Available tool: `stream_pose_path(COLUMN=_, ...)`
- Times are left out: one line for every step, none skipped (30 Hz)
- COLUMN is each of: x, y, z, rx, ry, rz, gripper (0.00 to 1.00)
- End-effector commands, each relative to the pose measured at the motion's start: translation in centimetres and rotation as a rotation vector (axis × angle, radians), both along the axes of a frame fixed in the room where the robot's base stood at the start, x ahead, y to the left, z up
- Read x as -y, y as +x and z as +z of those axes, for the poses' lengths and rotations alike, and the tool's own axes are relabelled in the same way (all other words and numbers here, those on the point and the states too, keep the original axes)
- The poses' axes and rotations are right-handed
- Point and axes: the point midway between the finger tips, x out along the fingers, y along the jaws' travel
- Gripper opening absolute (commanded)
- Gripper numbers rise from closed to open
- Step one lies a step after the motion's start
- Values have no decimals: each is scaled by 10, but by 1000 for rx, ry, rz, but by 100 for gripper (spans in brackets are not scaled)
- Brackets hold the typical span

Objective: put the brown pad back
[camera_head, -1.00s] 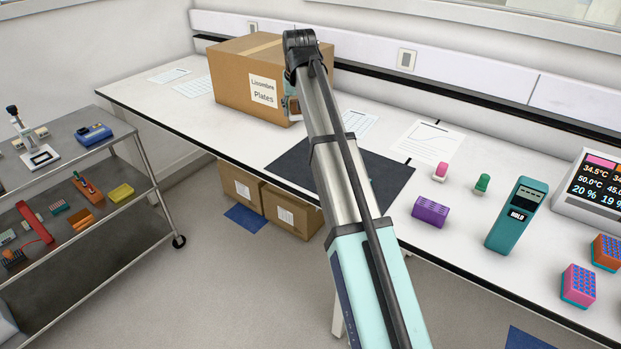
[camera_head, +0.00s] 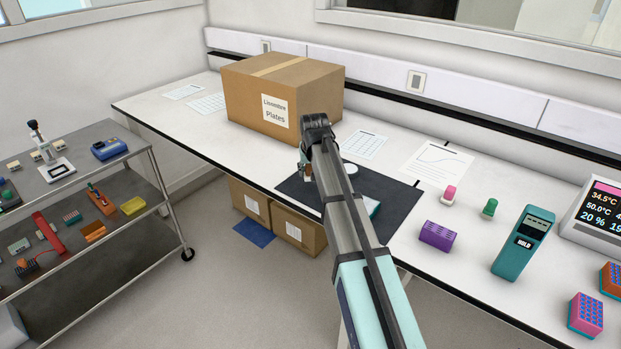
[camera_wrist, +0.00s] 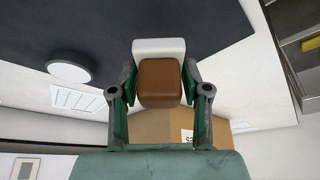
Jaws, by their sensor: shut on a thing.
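In the wrist view, the brown pad (camera_wrist: 160,83) is a rounded block with a white part (camera_wrist: 158,47) at its far end. My gripper (camera_wrist: 159,70) has one green-and-black finger on each side of it and is shut on it. In the head view, my gripper (camera_head: 305,168) is over the left part of the dark mat (camera_head: 398,196), just in front of the cardboard box. My arm hides most of the pad there.
A white round object (camera_head: 349,171) and a teal-edged object (camera_head: 375,209) show beside my arm over the mat. The "Plates" box (camera_head: 240,98) stands behind my gripper. A purple rack (camera_head: 438,236) and a teal "HOLD" device (camera_head: 523,243) are to the right.

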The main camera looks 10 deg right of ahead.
Motion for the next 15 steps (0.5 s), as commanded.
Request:
stream_pose_path(x=0, y=0, z=-2, rx=-1, ry=0, rz=0, gripper=19)
stream_pose_path(x=0, y=0, z=-4, rx=-1, ry=0, rz=0, gripper=19)
stream_pose_path(x=0, y=0, z=-5, rx=-1, ry=0, rz=0, gripper=19)
stream_pose_path(x=0, y=0, z=-7, rx=-1, ry=0, rz=0, gripper=19)
stream_pose_path(x=0, y=0, z=-9, rx=-1, ry=0, rz=0, gripper=19)
stream_pose_path(x=0, y=-1, z=-13, rx=-1, ry=0, rz=0, gripper=19)
stream_pose_path(x=0, y=-1, z=-16, rx=-1, ry=0, rz=0, gripper=19)
stream_pose_path(x=0, y=-1, z=-19, rx=-1, ry=0, rz=0, gripper=19)
stream_pose_path(x=0, y=-1, z=-25, rx=-2, ry=0, rz=0, gripper=19)
stream_pose_path(x=0, y=-1, z=-29, rx=-3, ry=0, rz=0, gripper=19)
stream_pose_path(x=0, y=-1, z=-32, rx=-2, ry=0, rz=0, gripper=19)
stream_pose_path(x=0, y=-1, z=-36, rx=-1, ry=0, rz=0, gripper=19)
stream_pose_path(x=0, y=-1, z=-39, rx=-1, ry=0, rz=0, gripper=19)
stream_pose_path(x=0, y=-1, z=-41, rx=-1, ry=0, rz=0, gripper=19)
stream_pose_path(x=0, y=0, z=-42, rx=-1, ry=0, rz=0, gripper=19)
